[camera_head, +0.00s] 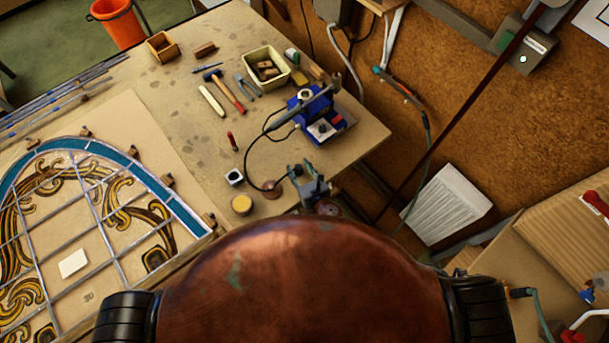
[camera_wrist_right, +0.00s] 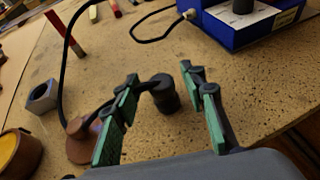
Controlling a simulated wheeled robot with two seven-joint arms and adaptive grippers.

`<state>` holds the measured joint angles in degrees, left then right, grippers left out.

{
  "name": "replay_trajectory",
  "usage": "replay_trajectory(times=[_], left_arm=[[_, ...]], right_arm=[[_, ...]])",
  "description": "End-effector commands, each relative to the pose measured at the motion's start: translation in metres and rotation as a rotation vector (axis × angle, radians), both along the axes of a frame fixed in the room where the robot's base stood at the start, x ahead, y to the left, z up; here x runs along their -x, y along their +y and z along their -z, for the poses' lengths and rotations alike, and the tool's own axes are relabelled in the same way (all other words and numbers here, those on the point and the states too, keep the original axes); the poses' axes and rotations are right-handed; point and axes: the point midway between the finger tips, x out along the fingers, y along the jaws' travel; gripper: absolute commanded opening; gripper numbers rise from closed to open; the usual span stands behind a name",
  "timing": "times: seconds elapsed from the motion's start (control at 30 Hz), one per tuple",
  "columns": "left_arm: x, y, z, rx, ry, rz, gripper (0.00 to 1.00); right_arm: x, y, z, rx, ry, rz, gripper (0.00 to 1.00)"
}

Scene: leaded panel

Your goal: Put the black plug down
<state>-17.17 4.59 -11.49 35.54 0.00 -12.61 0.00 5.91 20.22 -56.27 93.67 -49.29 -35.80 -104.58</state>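The black plug (camera_wrist_right: 165,97) is between the fingers of my right gripper (camera_wrist_right: 164,82) in the right wrist view, with visible gaps at its sides. The gripper is open, with green pads on its fingers. The plug appears to be at the bench surface; its exact contact underneath is hard to see. A black cable (camera_wrist_right: 63,85) runs from the plug's left side. In the head view my right gripper (camera_head: 306,178) is over the bench's near right corner, and the plug there is too small to separate clearly. My left gripper is out of view.
The bench (camera_head: 350,150) holds a blue soldering station (camera_head: 318,122) behind the gripper. A brown disc (camera_wrist_right: 82,145), a grey nut-like block (camera_wrist_right: 43,97) and a yellow-topped tin (camera_head: 241,204) are to the left. The leaded panel (camera_head: 90,220) lies farther left. The bench edge is close on the right.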

Motion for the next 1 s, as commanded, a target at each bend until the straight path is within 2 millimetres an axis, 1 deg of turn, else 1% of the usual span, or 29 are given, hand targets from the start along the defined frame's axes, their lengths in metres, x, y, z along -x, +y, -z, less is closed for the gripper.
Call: replay_trajectory(times=[0.17,0.4,0.53,0.7,1.0], left_arm=[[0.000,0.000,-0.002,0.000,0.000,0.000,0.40],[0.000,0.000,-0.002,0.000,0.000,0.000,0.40],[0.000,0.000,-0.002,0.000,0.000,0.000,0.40],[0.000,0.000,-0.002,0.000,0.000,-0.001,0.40],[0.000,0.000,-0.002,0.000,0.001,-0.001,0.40]], right_arm=[[0.027,-0.010,-0.010,0.000,0.002,-0.002,0.38],[0.071,-0.028,-0.029,0.000,0.002,-0.001,0.38],[0.089,-0.035,-0.037,0.001,0.002,0.001,0.38],[0.101,-0.039,-0.044,0.000,0.001,0.000,0.38],[0.103,-0.040,-0.045,0.000,0.000,0.000,0.38]])
